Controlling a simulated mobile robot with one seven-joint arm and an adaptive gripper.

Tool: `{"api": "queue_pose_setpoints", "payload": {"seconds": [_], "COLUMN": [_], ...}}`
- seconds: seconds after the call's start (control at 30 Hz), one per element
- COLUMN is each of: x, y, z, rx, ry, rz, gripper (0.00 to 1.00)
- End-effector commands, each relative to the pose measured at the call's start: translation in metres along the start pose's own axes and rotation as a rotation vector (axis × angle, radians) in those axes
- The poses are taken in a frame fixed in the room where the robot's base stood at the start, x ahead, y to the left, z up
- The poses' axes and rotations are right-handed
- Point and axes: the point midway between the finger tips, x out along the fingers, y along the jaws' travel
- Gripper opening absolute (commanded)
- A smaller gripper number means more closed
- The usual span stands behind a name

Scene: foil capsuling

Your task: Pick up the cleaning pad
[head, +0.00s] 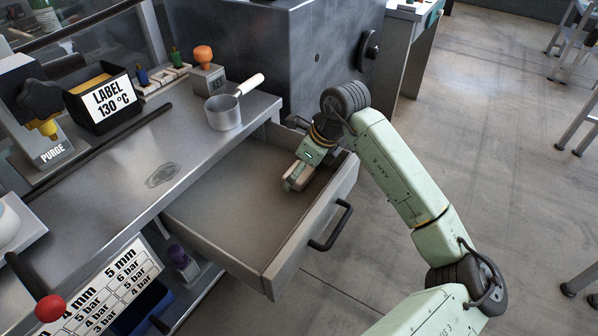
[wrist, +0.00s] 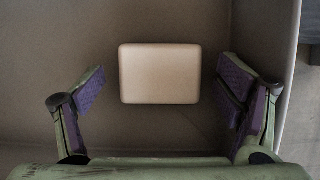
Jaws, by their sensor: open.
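The cleaning pad (wrist: 160,73) is a pale beige block with rounded corners. In the wrist view it lies on the drawer floor, centred between my two fingers. My gripper (wrist: 160,95) is open, with a finger on each side and a gap between each finger and the pad. In the head view my gripper (head: 291,185) reaches down into the open drawer (head: 235,210), near its back right corner. The pad is hard to tell apart from my gripper there.
The drawer's front wall with a black handle (head: 331,226) and its side walls surround my gripper. On the counter (head: 130,160) stand a saucepan (head: 224,112), an orange-topped stamp (head: 205,70) and a label box (head: 100,98). The rest of the drawer floor is bare.

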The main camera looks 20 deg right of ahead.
Motion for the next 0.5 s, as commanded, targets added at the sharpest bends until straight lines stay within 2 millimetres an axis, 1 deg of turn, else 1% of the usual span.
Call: {"api": "queue_pose_setpoints", "payload": {"seconds": [0.2, 0.5], "x": [0.0015, 0.0011], "y": [-0.0002, -0.0001], "z": [0.0, 0.0], "rx": [0.0, 0.0], "ry": [0.0, 0.0], "rz": [-0.001, -0.001], "gripper": [0.86, 0.67]}}
